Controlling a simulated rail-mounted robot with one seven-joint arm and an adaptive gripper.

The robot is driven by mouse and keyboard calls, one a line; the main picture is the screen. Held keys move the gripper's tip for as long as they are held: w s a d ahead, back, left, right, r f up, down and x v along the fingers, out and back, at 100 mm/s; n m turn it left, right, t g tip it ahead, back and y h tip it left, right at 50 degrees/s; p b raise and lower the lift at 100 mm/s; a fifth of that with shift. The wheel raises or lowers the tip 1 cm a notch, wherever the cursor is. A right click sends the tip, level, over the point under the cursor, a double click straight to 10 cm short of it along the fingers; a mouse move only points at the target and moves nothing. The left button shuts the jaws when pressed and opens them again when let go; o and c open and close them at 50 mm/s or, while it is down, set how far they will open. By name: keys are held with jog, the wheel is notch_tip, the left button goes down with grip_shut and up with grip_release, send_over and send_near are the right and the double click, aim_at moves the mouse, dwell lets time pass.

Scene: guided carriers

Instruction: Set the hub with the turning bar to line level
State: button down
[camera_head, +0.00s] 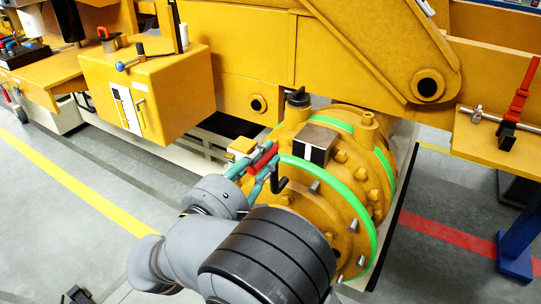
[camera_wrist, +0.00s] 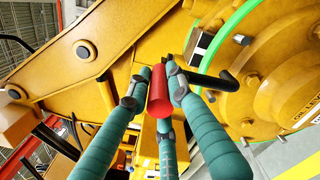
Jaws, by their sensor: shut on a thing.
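The hub (camera_head: 349,222) is a large yellow drum with green rings and bolts around its face. It shows at the right of the wrist view (camera_wrist: 265,75), with level lettering partly visible at the edge. The turning bar has a red grip (camera_wrist: 159,95) and a black bent rod (camera_wrist: 215,83). In the head view its black end (camera_head: 279,182) hangs in front of the hub. My gripper (camera_wrist: 158,82) has teal fingers closed around the red grip; it also shows in the head view (camera_head: 262,163). Whether the rod touches the hub is unclear.
A dark block with a white stripe (camera_head: 316,143) sits on top of the hub. A yellow beam arm (camera_head: 385,50) rises behind. A yellow box (camera_head: 147,90) stands at left. A red-handled clamp (camera_head: 520,95) is at right.

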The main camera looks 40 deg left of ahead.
jog(key=shift+w+d+r, duration=0.15)
jog(key=shift+d, duration=0.5)
jog(key=c, duration=1.6)
grip_release()
jog(key=shift+d, duration=0.1)
jog(key=shift+o, duration=0.2)
jog(key=shift+s, duration=0.25)
